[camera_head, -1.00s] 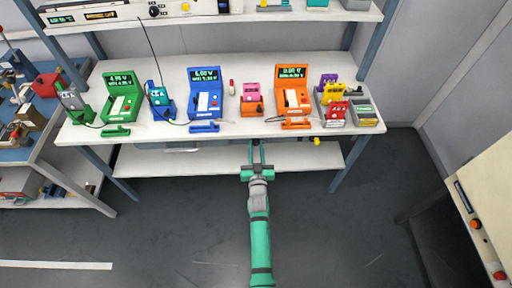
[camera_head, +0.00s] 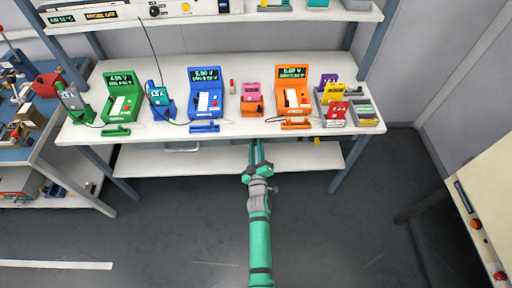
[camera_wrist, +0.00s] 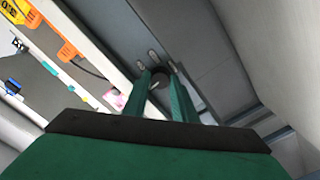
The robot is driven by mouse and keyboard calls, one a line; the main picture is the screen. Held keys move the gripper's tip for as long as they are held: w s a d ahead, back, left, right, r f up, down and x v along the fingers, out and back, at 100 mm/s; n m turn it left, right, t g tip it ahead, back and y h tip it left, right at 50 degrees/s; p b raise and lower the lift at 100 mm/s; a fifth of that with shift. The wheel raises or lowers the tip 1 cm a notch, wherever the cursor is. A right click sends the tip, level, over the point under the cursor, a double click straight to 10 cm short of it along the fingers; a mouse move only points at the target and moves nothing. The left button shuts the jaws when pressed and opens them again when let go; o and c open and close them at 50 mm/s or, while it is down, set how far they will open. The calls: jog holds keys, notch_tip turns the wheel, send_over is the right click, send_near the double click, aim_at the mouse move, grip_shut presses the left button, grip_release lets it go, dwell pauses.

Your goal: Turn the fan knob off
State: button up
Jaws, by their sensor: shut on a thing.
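My gripper (camera_head: 259,150) reaches to the front edge of the white bench, just under its top. In the wrist view, the two green fingers (camera_wrist: 161,78) close on a dark round knob (camera_wrist: 160,78), with several small pale marks around it on a grey surface. I take this to be the fan knob; no label on it is readable. The fingers hide its sides. In the head view the knob itself is hidden by my gripper and the bench edge.
The bench top (camera_head: 240,128) above my gripper holds a green meter (camera_head: 122,97), a blue meter (camera_head: 205,93) and an orange meter (camera_head: 292,92). A lower shelf (camera_head: 200,163) lies behind my gripper. A cream cabinet (camera_head: 490,185) stands at the right. The floor around my arm is clear.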

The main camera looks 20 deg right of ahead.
jog(key=shift+n, duration=0.3)
jog(key=o, duration=1)
jog(key=shift+o, duration=0.2)
jog(key=shift+s, duration=0.15)
jog(key=v, duration=1)
jog(key=shift+s, duration=0.3)
